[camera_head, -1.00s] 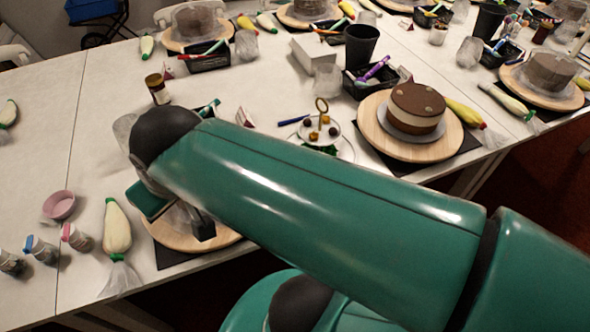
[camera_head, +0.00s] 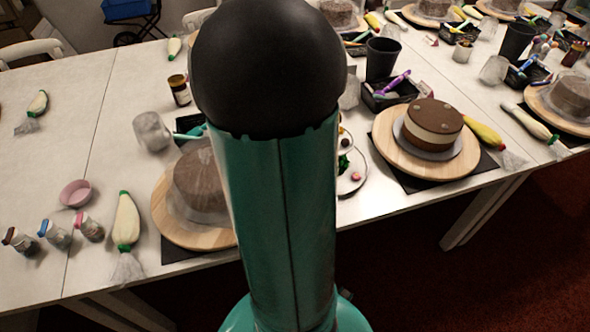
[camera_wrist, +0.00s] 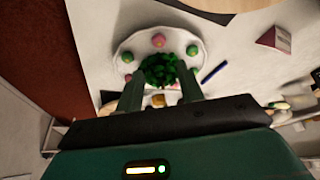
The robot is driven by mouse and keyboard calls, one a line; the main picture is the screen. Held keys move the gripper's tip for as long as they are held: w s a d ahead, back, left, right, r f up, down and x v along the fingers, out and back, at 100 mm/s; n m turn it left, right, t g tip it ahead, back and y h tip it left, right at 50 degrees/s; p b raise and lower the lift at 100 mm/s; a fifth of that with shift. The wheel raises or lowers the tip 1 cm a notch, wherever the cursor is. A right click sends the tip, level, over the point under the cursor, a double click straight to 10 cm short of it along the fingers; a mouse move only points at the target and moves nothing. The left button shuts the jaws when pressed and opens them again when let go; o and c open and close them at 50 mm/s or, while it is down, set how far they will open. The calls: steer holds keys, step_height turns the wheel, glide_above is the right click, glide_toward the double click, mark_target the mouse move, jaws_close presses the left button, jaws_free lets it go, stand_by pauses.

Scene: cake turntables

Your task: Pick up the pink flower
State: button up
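In the wrist view, a white plate (camera_wrist: 122,52) carries a small pink piece (camera_wrist: 158,40) at its far rim, which may be the pink flower. Small green pieces (camera_wrist: 192,50) and a dark green leafy clump (camera_wrist: 160,72) are also on it. My gripper (camera_wrist: 160,84) is open, its two fingers apart on either side of the clump's near edge. The pink piece is beyond the fingertips. Whether the fingers touch anything is unclear. In the head view, a pink piece (camera_head: 355,176) shows on the plate, partly hidden by my arm; my gripper is hidden there.
A brown cake (camera_head: 434,124) stands on a round board right of the plate. Another cake (camera_head: 200,185) stands to the left, partly behind my arm. A dark cup (camera_head: 382,58) and black tray (camera_head: 392,92) are behind.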

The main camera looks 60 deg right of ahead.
steer(key=x, duration=1.3)
steer(key=shift+s+d+f, duration=0.1)
steer(key=shift+s, duration=0.05)
steer(key=c, duration=0.7)
